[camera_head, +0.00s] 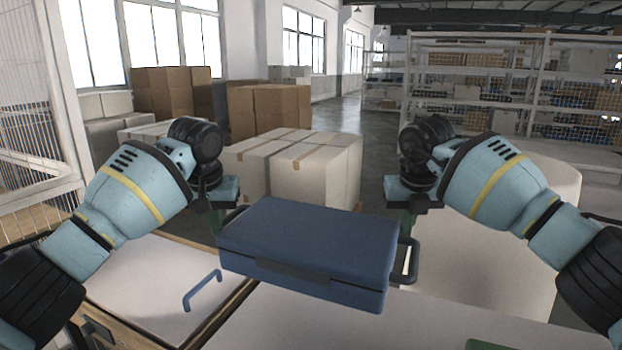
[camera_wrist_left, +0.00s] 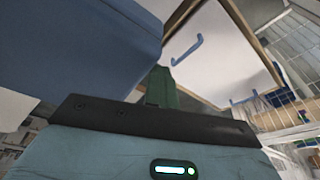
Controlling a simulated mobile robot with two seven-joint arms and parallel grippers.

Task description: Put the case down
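The blue case (camera_head: 308,245) is closed and lies roughly flat between my two grippers, slightly tilted in the head view. It appears raised above the pale worktop (camera_head: 290,325). My left gripper (camera_head: 222,218) is at the case's left side handle and appears shut on it. My right gripper (camera_head: 408,222) is at the right side handle (camera_head: 411,262) and appears shut on it. In the left wrist view the case (camera_wrist_left: 80,45) fills the upper left, beside a green finger (camera_wrist_left: 165,88). The fingertips are mostly hidden.
A pale lid or panel with a blue handle (camera_head: 202,290) lies at the left of the worktop. A green item (camera_head: 490,345) shows at the bottom edge. White cartons (camera_head: 310,170) stand behind the case, and a pale rounded block (camera_head: 490,250) stands behind on the right.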

